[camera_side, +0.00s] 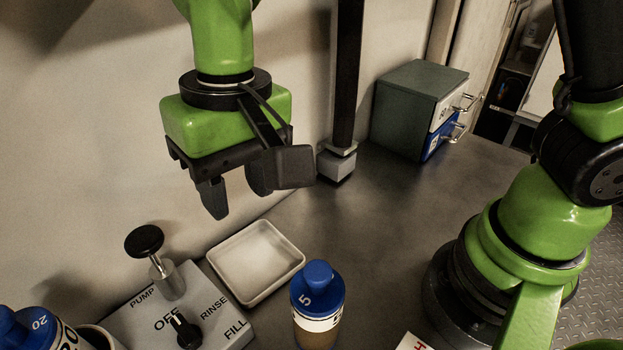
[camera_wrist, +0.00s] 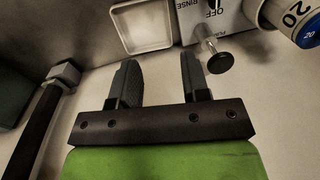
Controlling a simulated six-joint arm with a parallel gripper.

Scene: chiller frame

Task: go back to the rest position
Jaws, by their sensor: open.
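My gripper (camera_side: 238,200) hangs in the air near the wall, above the table and behind the white tray. It is open, with nothing between its fingers. In the wrist view the two dark fingers of my gripper (camera_wrist: 160,82) stand apart with only bare surface between them.
A white tray (camera_side: 294,249), a grey panel with knobs (camera_side: 222,333), and blue-capped bottles (camera_side: 318,318) (camera_side: 38,326) stand in front. A dark post (camera_side: 345,80) and a drawer box (camera_side: 408,100) stand behind to the right. The table's middle is clear.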

